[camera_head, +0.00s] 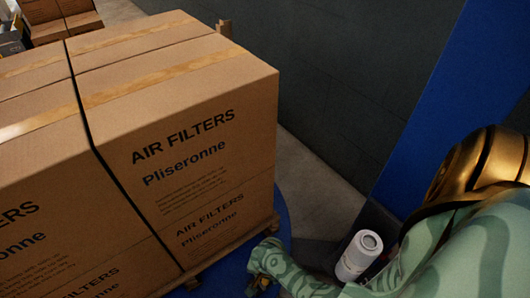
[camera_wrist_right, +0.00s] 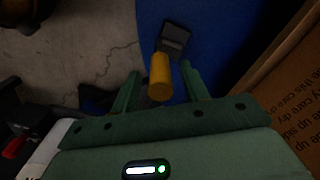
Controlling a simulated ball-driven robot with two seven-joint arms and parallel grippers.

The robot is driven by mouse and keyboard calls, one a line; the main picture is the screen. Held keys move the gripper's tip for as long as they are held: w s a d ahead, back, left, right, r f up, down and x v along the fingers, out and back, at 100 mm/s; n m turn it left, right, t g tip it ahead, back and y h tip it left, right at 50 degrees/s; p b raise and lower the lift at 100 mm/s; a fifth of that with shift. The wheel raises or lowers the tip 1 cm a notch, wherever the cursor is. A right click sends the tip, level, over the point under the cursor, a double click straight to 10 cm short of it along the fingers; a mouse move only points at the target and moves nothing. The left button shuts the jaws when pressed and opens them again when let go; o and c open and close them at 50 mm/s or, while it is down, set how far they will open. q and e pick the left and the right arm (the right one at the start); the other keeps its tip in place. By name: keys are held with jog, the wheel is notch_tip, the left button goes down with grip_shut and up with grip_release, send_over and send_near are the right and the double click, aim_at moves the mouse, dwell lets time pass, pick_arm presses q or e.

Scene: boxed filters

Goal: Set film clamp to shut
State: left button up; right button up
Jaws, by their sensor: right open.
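The film clamp shows in the right wrist view as a yellow cylindrical handle (camera_wrist_right: 160,76) with a dark block (camera_wrist_right: 173,38) behind it, over the blue surface. My right gripper (camera_wrist_right: 159,73) is open, with one green finger on each side of the yellow handle. I cannot tell whether either finger touches it. In the head view my right gripper (camera_head: 260,284) is low in the picture, by the lower right corner of the boxes, and its fingertips and the clamp are hard to make out. My left gripper is not in view.
A large stack of strapped cardboard boxes (camera_head: 190,120) marked air filters stands left on a pallet over a blue round platform (camera_head: 282,222). A box side (camera_wrist_right: 290,85) is close on the right in the wrist view. Bare floor (camera_head: 325,190) lies between boxes and blue post (camera_head: 425,105).

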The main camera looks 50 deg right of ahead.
grip_shut()
